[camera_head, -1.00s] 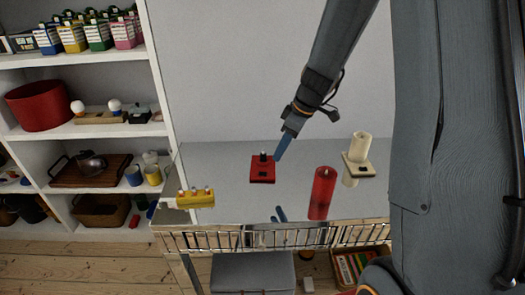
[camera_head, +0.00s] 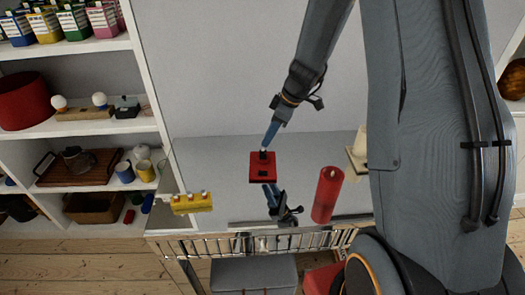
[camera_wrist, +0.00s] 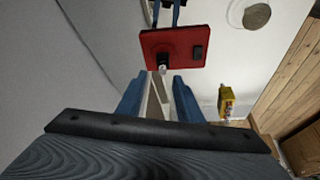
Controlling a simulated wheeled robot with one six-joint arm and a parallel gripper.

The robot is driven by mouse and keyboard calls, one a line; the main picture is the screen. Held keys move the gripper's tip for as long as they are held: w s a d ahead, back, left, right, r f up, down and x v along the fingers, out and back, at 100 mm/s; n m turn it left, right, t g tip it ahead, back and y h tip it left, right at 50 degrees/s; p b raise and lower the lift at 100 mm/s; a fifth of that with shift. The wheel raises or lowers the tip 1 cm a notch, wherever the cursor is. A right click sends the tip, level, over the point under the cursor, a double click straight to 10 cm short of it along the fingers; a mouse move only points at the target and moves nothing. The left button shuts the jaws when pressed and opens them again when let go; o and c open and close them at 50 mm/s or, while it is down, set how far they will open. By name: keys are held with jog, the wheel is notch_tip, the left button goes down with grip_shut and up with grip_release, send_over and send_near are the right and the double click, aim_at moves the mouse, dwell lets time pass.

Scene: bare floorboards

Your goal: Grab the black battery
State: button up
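The black battery (camera_head: 263,155) stands upright on a red square base (camera_head: 268,170) on the glossy table. In the wrist view the battery (camera_wrist: 162,62) shows a dark body with a pale tip at the near edge of the red base (camera_wrist: 178,42). My gripper (camera_head: 267,146) is just above and behind the battery. In the wrist view my gripper (camera_wrist: 160,78) is open, its two blue fingers spread on either side of the line to the battery. Nothing shows held between them. Whether the fingertips reach around the battery I cannot tell.
A yellow block (camera_head: 192,203) with several knobs is at the table's left corner. White shelves (camera_head: 95,130) stand left.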

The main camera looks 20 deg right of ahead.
aim_at(263, 152)
jog(key=shift+p+x, duration=0.85)
jog(key=shift+x, duration=1.35)
jog(key=shift+s, duration=0.2)
grip_shut()
